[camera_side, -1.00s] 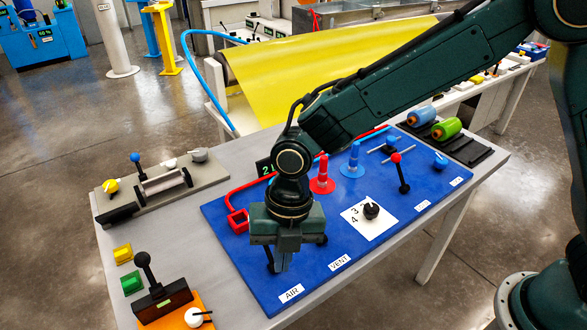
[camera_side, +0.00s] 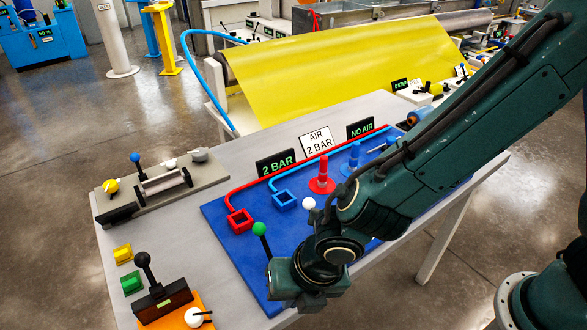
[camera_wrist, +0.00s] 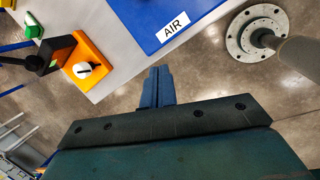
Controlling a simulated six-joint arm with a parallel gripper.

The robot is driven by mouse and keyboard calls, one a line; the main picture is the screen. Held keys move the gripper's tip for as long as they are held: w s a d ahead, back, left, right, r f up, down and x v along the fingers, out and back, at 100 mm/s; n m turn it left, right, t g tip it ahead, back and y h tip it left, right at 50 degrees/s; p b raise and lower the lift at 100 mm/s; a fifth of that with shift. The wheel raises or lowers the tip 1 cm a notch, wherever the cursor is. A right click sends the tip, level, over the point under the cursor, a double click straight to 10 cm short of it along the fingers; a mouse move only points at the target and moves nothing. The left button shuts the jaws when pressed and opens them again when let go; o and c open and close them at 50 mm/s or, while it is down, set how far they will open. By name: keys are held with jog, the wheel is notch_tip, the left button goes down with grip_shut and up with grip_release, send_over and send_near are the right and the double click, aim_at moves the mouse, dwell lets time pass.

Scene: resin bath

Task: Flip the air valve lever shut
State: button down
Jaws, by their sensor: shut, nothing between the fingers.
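A lever with a green ball knob (camera_side: 259,229) stands near the front left of the blue board (camera_side: 220,212) in the side view, on the side of the AIR label. Its lower end is hidden behind my gripper. The AIR label (camera_wrist: 172,28) shows in the wrist view, but the lever does not. My gripper (camera_wrist: 158,72) is shut and empty, its fingers together, and in the wrist view it points at the board's edge with floor beneath. In the side view my gripper body is tilted at the board's front edge; whether it touches the lever I cannot tell.
A white-knobbed lever (camera_side: 308,203) stands right of the green one, close to my wrist. Red (camera_side: 240,220) and blue (camera_side: 285,200) square sockets lie behind. Displays (camera_side: 276,163) read 2 BAR and NO AIR. An orange block (camera_side: 190,312) with a white knob sits at the front left.

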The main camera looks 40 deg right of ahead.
jog(key=v, duration=1)
jog(key=d+r+m, duration=0.5)
jog(key=d+m, duration=0.3)
jog(key=d, duration=0.1)
jog(key=d+r+m+t, duration=0.1)
jog(key=d+r+m, duration=0.4)
jog(key=d+m, duration=0.4)
jog(key=shift+d+r+t, duration=0.25)
jog(key=shift+d+t, duration=0.05)
jog(key=shift+d, duration=0.5)
jog(key=s+d+r+m+t+h, duration=0.1)
jog(key=s+d+r+m, duration=0.1)
jog(key=s+d+m, duration=0.6)
jog(key=d+m, duration=0.2)
jog(key=m, duration=0.4)
jog(key=shift+s+d+r+h, duration=0.25)
jog(key=shift+r+h, duration=0.05)
jog(key=shift+h, duration=0.1)
